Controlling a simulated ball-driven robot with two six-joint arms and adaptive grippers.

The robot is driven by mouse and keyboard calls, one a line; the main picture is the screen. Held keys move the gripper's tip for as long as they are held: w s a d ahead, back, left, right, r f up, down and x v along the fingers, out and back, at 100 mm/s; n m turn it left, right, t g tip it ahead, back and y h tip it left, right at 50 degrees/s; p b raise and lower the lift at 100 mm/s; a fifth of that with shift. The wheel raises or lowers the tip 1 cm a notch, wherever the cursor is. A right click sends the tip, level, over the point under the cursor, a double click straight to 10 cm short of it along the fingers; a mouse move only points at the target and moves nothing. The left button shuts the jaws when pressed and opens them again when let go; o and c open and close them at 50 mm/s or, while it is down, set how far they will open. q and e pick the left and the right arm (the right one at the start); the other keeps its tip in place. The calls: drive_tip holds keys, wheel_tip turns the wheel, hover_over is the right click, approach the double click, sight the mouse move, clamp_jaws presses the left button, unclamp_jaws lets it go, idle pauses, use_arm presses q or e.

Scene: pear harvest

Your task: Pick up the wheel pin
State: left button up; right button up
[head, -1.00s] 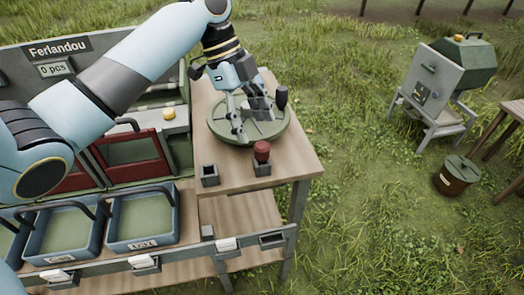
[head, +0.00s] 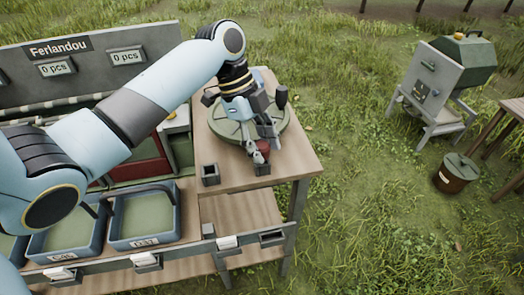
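The wheel pin, which I take to be the red-topped piece (head: 264,147), stands in a small dark square holder (head: 262,169) near the front right of the wooden table. My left gripper (head: 263,149) is down at the red top, with a finger on either side of it. The fingers hide part of the top, and I cannot tell whether they press on it. A round green wheel (head: 225,125) lies flat on the table behind, partly covered by my gripper. My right gripper is not in view.
A second square holder (head: 210,174), open at the top, stands to the left on the table (head: 290,178). A dark upright knob (head: 281,95) rises at the wheel's right edge. Blue trays (head: 143,217) sit at the lower left.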

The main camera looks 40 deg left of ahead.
use_arm(q)
clamp_jaws()
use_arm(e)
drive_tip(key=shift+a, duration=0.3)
